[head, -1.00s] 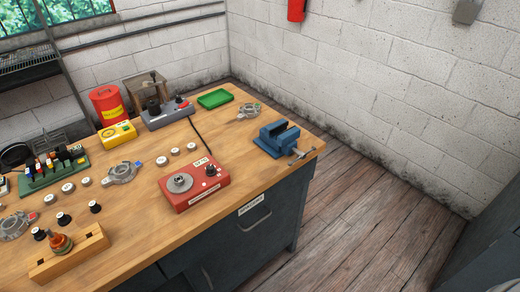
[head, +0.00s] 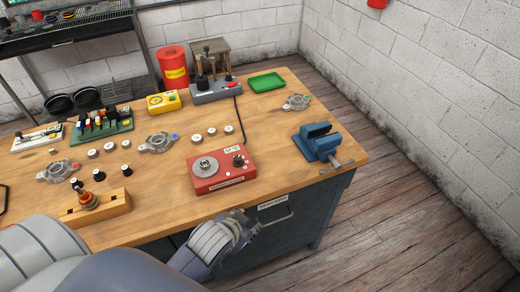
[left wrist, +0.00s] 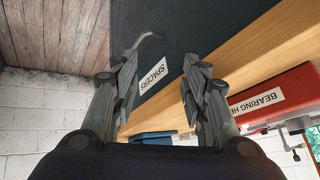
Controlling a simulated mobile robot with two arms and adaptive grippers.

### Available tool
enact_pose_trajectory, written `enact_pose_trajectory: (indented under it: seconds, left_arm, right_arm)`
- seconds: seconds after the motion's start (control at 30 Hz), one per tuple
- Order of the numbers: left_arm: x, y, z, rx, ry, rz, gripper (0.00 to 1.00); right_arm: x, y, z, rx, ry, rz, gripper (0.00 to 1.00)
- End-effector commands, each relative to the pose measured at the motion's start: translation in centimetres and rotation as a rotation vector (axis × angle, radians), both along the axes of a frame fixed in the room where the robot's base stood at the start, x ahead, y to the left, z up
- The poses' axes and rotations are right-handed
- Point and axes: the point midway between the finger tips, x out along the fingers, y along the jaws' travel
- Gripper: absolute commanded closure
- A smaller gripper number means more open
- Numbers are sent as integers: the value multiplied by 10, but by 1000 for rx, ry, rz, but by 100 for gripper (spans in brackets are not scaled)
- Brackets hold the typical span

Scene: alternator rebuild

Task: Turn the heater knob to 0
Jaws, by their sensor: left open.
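The red bearing heater (head: 222,183) sits near the front edge of the workbench in the head view. A round grey plate (head: 205,167) is on its top left, and a black knob (head: 239,160) is on its top right. I cannot read the knob's setting. My left gripper (head: 248,222) is in front of the bench edge, below the heater and apart from it. In the left wrist view its two fingers (left wrist: 161,75) are spread with nothing between them, and the heater (left wrist: 275,97) shows at the right. My right gripper does not show.
A blue vise (head: 318,143) stands right of the heater. A drawer labelled SPACERS (head: 272,204) with a handle is close to my left gripper. Alternator housings, a wooden block (head: 100,208), and several small rings and knobs lie to the left. Bench space around the heater's right is clear.

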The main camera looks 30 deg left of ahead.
Motion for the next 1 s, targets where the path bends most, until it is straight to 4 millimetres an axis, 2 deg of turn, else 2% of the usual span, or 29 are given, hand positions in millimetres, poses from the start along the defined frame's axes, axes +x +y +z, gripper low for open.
enact_pose_trajectory:
  seconds: [0.03, 0.37, 0.47, 0.57, 0.67, 0.8, 0.9, 1.0]
  left_arm:
    - [11, 0, 14, 12, -45, -9, 59]
    - [86, -6, 76, 105, -352, -97, 59]
    - [109, -12, 101, 139, -465, -140, 59]
    - [135, -23, 135, 184, -607, -201, 59]
    - [160, -41, 180, 244, -787, -293, 59]
    - [183, -85, 253, 356, -1087, -495, 59]
    - [182, -123, 294, 437, -1280, -676, 59]
    - [172, -160, 318, 524, -1441, -885, 59]
  right_arm:
    - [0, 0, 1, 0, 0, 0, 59]
    - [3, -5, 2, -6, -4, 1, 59]
    - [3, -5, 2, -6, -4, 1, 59]
    - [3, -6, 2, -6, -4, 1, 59]
    - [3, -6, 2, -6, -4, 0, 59]
    - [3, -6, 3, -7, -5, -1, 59]
    - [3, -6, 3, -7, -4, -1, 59]
    - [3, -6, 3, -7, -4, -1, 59]
